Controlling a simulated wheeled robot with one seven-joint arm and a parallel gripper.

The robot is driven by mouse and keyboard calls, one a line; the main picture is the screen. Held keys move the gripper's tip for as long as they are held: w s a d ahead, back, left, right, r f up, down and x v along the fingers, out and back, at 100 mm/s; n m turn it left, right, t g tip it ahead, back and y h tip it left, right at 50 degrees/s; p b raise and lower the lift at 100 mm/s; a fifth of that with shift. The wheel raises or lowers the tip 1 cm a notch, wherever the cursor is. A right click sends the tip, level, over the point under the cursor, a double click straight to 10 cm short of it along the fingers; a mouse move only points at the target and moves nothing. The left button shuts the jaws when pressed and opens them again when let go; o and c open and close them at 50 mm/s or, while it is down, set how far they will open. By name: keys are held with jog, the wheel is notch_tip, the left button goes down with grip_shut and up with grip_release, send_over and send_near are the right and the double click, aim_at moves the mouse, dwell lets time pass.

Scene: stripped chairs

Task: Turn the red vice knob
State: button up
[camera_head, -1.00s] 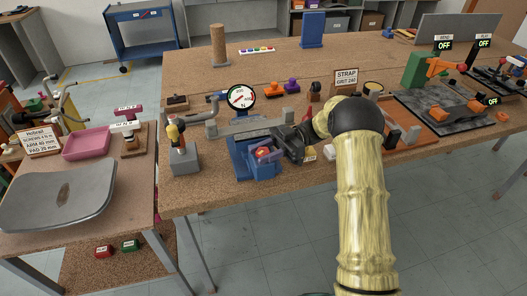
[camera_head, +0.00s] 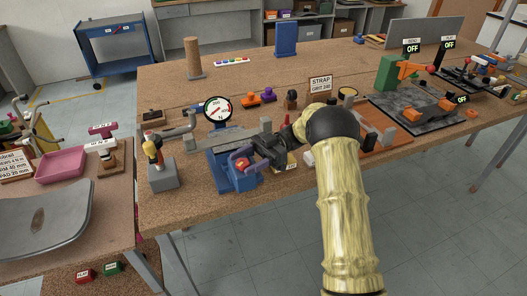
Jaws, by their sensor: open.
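The red vice knob (camera_head: 242,165) is on the front of a blue vice (camera_head: 224,183) at the near edge of the wooden bench. My gripper (camera_head: 241,160) reaches in from the right, with its purple fingers apart at the knob. One finger shows above and behind the knob; the fingers partly hide it. I cannot tell whether they touch it. Grey vice jaws (camera_head: 222,146) lie behind my gripper.
A round dial gauge (camera_head: 217,109) stands behind the vice. A grey block with a yellow-and-red tool (camera_head: 161,172) stands to its left. A small yellow label block (camera_head: 287,164) is close to the right of my gripper. Open floor lies in front.

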jog(key=v, duration=1)
jog(key=shift+w+d+p, duration=0.15)
jog(key=shift+d+p, duration=0.15)
jog(key=shift+p, duration=0.05)
